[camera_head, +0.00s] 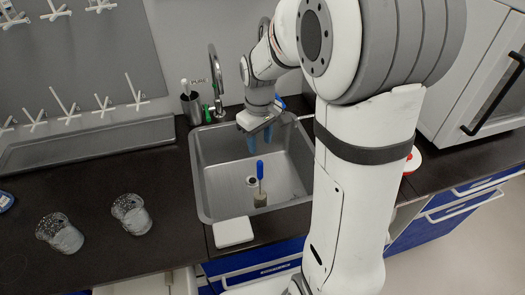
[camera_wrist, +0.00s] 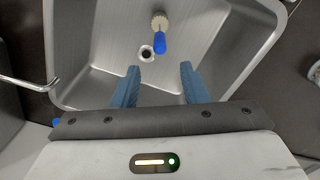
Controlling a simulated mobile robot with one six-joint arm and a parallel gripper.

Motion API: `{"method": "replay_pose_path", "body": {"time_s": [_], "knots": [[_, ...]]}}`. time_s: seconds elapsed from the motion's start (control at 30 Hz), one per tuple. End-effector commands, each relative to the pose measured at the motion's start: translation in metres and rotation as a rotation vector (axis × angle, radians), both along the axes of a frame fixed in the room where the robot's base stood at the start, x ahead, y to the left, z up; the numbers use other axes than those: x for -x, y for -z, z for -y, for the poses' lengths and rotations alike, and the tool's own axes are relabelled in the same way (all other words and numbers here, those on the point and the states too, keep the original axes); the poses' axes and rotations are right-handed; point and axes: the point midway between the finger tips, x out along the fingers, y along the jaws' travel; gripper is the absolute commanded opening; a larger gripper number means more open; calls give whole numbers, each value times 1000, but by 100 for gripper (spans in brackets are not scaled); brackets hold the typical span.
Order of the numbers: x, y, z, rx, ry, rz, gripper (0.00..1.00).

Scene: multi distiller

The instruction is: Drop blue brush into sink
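The brush has a blue handle (camera_head: 260,170) and a pale round bristle head (camera_head: 260,200). It is inside the steel sink (camera_head: 215,165), near the drain, with its handle pointing up in the head view. In the wrist view the blue handle (camera_wrist: 160,43) points toward my gripper. I cannot tell whether it stands free or is still falling. My gripper (camera_head: 258,136) is over the back part of the sink, its blue fingers pointing down. In the wrist view my gripper (camera_wrist: 160,70) has its fingers apart with nothing between them, clear of the brush.
Two glass beakers (camera_head: 63,235) (camera_head: 132,214) stand on the dark counter at left. A white block (camera_head: 233,232) sits at the sink's front edge. A faucet (camera_head: 216,75) and a cup of brushes (camera_head: 191,107) stand behind the sink. A white cabinet (camera_head: 475,60) is at right.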

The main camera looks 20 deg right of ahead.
Motion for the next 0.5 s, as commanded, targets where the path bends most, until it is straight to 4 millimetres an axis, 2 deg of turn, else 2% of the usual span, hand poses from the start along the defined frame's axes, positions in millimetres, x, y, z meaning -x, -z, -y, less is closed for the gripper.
{"method": "replay_pose_path", "body": {"time_s": [0.17, 0.3, 0.5], "knots": [[24, -24, 1, -1, 66, 42, 40], [65, -48, 2, -8, 177, 100, 40], [125, -66, 3, -29, 339, 178, 40]]}}
